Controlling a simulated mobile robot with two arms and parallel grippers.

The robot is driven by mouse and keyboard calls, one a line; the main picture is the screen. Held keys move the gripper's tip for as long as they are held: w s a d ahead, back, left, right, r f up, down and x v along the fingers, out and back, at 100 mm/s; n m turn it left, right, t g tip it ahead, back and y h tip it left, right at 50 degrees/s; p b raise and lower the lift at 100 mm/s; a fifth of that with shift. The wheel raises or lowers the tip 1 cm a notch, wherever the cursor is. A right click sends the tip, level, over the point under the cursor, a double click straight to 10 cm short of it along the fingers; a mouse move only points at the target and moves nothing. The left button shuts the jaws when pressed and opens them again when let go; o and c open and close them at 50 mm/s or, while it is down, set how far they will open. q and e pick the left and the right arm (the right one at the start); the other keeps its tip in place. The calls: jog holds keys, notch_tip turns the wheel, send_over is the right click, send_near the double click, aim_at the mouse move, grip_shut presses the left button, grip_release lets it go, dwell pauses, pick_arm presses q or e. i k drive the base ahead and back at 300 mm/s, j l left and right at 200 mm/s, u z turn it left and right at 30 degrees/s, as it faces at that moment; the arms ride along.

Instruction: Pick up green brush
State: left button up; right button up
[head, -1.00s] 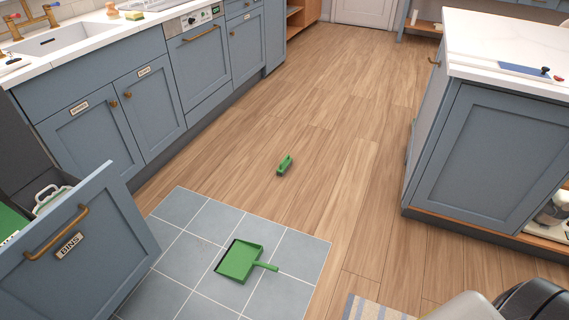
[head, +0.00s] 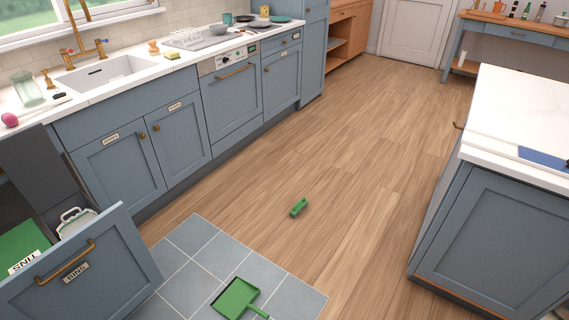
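The green brush (head: 299,207) lies on the wooden floor in the middle of the head view, just beyond the tiled patch. A green dustpan (head: 236,297) lies apart from it on the grey-blue tiles, nearer to me, with its handle pointing to the lower right. Neither of my grippers shows in the head view.
An open bins drawer (head: 85,270) juts out at the lower left. Blue cabinets with a white counter (head: 130,75) line the left. An island (head: 500,225) stands at the right. The wooden floor (head: 330,150) between them is clear around the brush.

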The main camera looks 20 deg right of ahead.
aim_at(301, 205)
jog(key=i+l+u, duration=0.35)
jog(key=l, duration=0.35)
jog(key=i+l+u, duration=0.15)
jog(key=l, duration=0.25)
jog(key=i+l+u, duration=0.2)
jog(key=l, duration=0.2)
jog(key=i+l+u, duration=0.15)
jog(key=l, duration=0.3)
jog(key=i+l+u, duration=0.15)
jog(key=l, duration=0.3)
jog(key=i+l+u, duration=0.2)
jog(key=l, duration=0.25)
jog(key=k, duration=0.1)
